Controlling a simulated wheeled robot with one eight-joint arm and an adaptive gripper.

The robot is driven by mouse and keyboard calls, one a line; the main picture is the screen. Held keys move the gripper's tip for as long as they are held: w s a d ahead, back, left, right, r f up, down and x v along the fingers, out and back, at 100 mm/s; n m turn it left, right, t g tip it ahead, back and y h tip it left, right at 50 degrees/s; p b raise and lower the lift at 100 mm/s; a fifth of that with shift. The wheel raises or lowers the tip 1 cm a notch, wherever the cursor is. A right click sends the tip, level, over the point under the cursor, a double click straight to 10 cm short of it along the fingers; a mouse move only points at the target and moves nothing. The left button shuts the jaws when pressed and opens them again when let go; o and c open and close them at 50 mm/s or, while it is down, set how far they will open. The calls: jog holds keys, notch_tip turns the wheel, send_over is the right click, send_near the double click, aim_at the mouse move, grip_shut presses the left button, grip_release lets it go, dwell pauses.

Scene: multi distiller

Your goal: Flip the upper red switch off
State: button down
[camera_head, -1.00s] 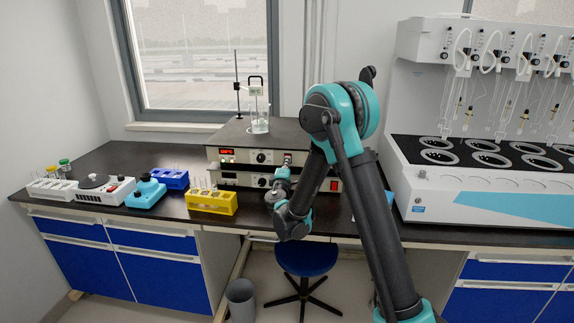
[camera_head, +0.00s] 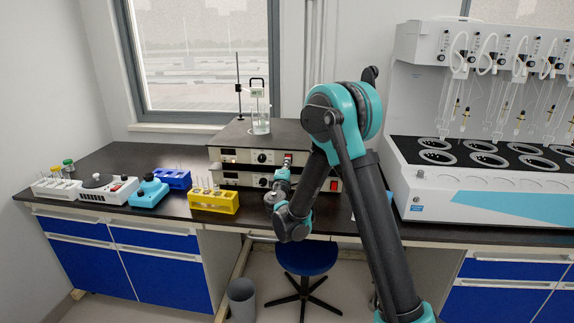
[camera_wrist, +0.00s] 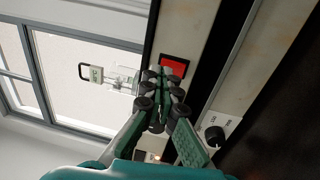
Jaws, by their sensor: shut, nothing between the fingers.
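Two instrument boxes are stacked on the bench: the upper unit (camera_head: 240,156) and the lower unit (camera_head: 230,179). The upper red switch (camera_wrist: 174,65) shows clearly in the wrist view, on a pale front panel just beyond my fingertips. In the head view the upper switch (camera_head: 287,156) is small, right of the upper knob. My gripper (camera_wrist: 162,90) is shut and empty, its fingertips close to the red switch; I cannot tell whether they touch it. The upper display is dark, with a small orange light at its left. The lower red switch (camera_head: 334,184) is at right.
A glass beaker (camera_head: 260,122) and stand sit on the upper unit. A yellow rack (camera_head: 213,201) and a blue device (camera_head: 148,192) stand left. A large white multi-position apparatus (camera_head: 480,200) stands right. A stool (camera_head: 306,258) is below the bench.

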jog(key=s+r, duration=0.1)
jog(key=s, duration=0.9)
jog(key=shift+s+a+r, duration=0.15)
jog(key=shift+s+a, duration=0.05)
jog(key=shift+s, duration=0.1)
jog(key=s+d+f+m+g+h, duration=0.2)
jog(key=s+d+m+g, duration=0.15)
jog(key=d, duration=0.55)
jog(key=s+d+f+m+g+h, duration=0.1)
jog(key=s+d+f+m+g, duration=0.25)
jog(key=d, duration=0.55)
jog(key=s+d+f+m+g+h, duration=0.1)
jog(key=s+d+m+g+h, duration=0.2)
jog(key=d, duration=0.6)
jog(key=s+f+m+g+y, duration=0.2)
jog(key=s+f+m+y, duration=0.1)
jog(key=s, duration=0.7)
jog(key=s+d+f+m+g+y, duration=0.1)
jog(key=s+f+m+g+y, duration=0.2)
jog(key=s+f, duration=0.3)
jog(key=s+m+y, duration=0.1)
jog(key=s, duration=0.3)
jog(key=shift+s+d+f, duration=0.15)
jog(key=shift+s+d, duration=0.1)
